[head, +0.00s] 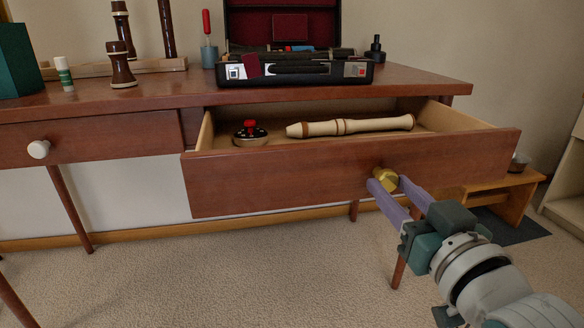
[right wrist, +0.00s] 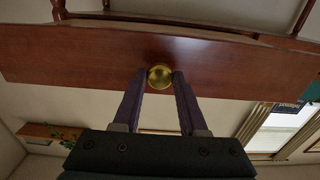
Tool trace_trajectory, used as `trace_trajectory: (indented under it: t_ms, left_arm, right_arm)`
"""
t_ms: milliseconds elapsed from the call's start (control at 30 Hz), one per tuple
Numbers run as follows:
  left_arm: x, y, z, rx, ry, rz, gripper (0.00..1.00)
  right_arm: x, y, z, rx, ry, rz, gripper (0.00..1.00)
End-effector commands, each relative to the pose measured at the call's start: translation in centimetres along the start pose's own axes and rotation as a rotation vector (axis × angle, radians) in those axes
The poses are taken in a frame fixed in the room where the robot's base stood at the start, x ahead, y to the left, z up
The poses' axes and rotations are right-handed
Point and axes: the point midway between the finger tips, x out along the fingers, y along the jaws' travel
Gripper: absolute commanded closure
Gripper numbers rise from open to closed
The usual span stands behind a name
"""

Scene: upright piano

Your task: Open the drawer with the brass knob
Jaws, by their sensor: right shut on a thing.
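The drawer (head: 290,178) with the brass knob (head: 386,176) is pulled well out of the desk at the right, and its inside shows. My right gripper (head: 386,183) is shut on the brass knob, with its purple fingers on either side of it. In the right wrist view the brass knob (right wrist: 160,76) sits between the fingertips against the red-brown drawer front (right wrist: 230,60). In the drawer lie a cream and brown recorder piece (head: 350,126) and a dark round item with a red top (head: 250,132). My left gripper is not in view.
A closed drawer with a white knob (head: 38,149) is at the left. On the desk top (head: 150,92) stand an open black case (head: 290,72), dark wooden pieces and a glue stick (head: 64,74). A low wooden stool (head: 513,205) stands at the right. Carpet in front is clear.

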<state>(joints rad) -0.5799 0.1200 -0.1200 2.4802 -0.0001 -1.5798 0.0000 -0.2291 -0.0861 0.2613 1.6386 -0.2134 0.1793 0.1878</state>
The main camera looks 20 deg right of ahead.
Motion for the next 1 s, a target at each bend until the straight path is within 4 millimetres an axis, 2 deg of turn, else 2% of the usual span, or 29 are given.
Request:
trace_trajectory:
  t_ms: [33, 67, 300, 567, 667, 1000]
  left_arm:
    - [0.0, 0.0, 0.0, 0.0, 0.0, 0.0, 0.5]
    - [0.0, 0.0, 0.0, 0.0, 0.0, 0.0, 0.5]
    - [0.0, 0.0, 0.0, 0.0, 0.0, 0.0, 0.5]
    - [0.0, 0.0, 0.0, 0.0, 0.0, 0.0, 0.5]
    - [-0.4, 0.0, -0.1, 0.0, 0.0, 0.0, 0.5]
    - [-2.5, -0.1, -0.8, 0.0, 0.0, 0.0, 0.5]
  right_arm:
    - [0.0, 0.0, 0.1, 0.0, -0.001, 0.0, 1.0]
    - [0.0, 0.0, 0.1, 0.0, -0.001, 0.0, 0.57]
    - [0.0, 0.0, 0.0, 0.0, -0.001, 0.0, 0.3]
    - [0.0, 0.0, 0.0, 0.0, -0.001, 0.0, 0.28]
    - [-0.7, 0.0, -0.1, 0.0, -0.002, 0.0, 0.28]
    - [-7.2, 0.0, -0.1, 0.0, -0.006, 0.001, 0.28]
